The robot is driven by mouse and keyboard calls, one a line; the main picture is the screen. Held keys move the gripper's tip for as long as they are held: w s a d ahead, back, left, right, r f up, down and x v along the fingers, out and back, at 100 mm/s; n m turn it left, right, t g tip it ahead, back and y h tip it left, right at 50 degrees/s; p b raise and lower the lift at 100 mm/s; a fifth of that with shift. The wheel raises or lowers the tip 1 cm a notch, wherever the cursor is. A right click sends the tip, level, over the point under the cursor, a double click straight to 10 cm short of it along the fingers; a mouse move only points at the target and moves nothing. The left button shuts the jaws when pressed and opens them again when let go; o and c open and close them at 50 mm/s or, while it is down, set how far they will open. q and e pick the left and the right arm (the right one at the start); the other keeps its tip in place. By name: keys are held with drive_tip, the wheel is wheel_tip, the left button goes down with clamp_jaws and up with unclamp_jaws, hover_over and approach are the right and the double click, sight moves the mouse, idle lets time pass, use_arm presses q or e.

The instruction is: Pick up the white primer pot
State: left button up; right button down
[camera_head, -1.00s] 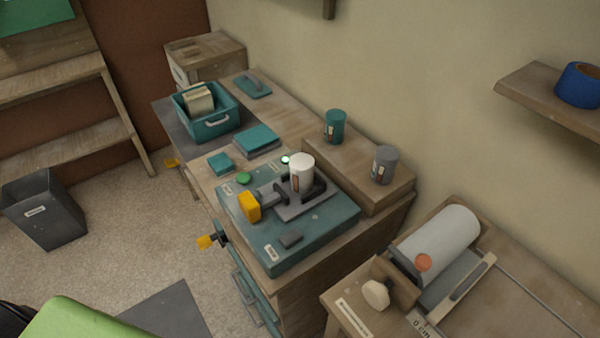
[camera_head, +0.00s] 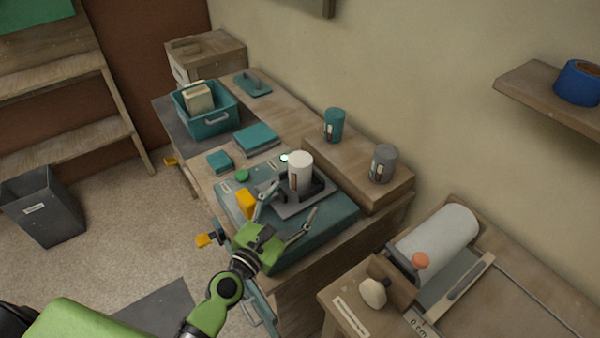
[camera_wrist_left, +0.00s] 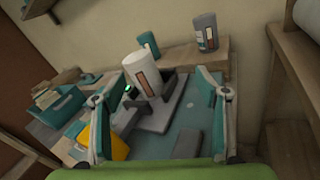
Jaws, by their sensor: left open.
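The white primer pot (camera_head: 300,172) stands upright in a dark grey clamp-like holder (camera_head: 308,200) on the teal machine base (camera_head: 330,222). It also shows in the left wrist view (camera_wrist_left: 143,74), ahead of my fingers and a little left of their middle. My left gripper (camera_head: 287,214) is open and empty, its two fingers spread, short of the pot and on its near side. The fingers also frame the left wrist view (camera_wrist_left: 158,90). The pot's lower part is partly hidden by the holder. My right gripper is not seen.
A teal pot (camera_head: 334,126) and a grey pot (camera_head: 383,164) stand on a wooden riser (camera_head: 350,168) behind. A yellow block (camera_head: 246,203) is on the machine's left. A teal bin (camera_head: 210,122) stands farther back. A paper roll (camera_head: 440,238) lies on the right bench.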

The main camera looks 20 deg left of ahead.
sight(300, 158)
use_arm(q)
drive_tip(key=w+a+n, duration=0.1)
drive_tip(key=w, duration=0.2)
drive_tip(key=w+a+n+y, duration=0.1)
drive_tip(key=w+n, duration=0.1)
drive_tip(key=w, duration=0.1)
drive_tip(key=w+a+n+y+p, duration=0.1)
drive_tip(key=w+n, duration=0.1)
drive_tip(key=w, duration=0.1)
drive_tip(key=shift+w+t, duration=0.1)
drive_tip(key=shift+t, duration=0.3)
drive_tip(key=shift+w+r, duration=0.1)
drive_tip(key=shift+w, duration=0.65)
drive_tip(key=w, duration=0.4)
drive_tip(key=shift+w+d, duration=0.2)
drive_tip(key=shift+d, duration=0.1)
drive_tip(key=c, duration=1.6)
